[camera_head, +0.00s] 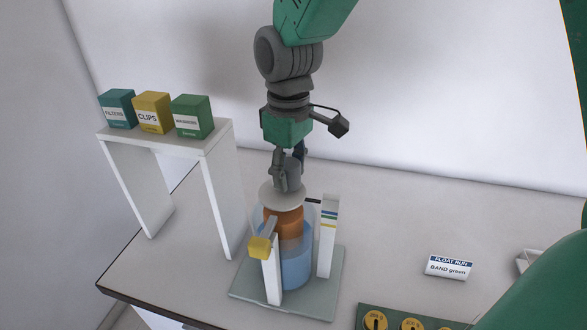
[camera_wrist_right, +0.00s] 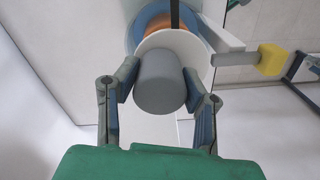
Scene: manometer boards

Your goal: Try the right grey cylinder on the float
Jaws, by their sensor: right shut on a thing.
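My right gripper (camera_head: 288,170) points down over the float and is shut on a grey cylinder (camera_head: 289,180). In the right wrist view the cylinder (camera_wrist_right: 160,82) sits between the two fingertips (camera_wrist_right: 158,90). The float has a white round plate (camera_head: 283,198) on top and an orange body (camera_head: 285,222). It stands in a clear vessel with blue liquid (camera_head: 297,265). The cylinder is right over the plate; I cannot tell whether it bears on it. The plate (camera_wrist_right: 190,42) is partly hidden behind the cylinder in the wrist view. My left gripper is not in view.
White posts flank the vessel; the right post (camera_head: 328,240) has coloured bands, and a yellow block (camera_head: 259,247) is at the left one. A white shelf (camera_head: 165,143) carries three boxes. A card (camera_head: 449,267) reads "BAND green". A green tray (camera_head: 365,312) holds yellow discs.

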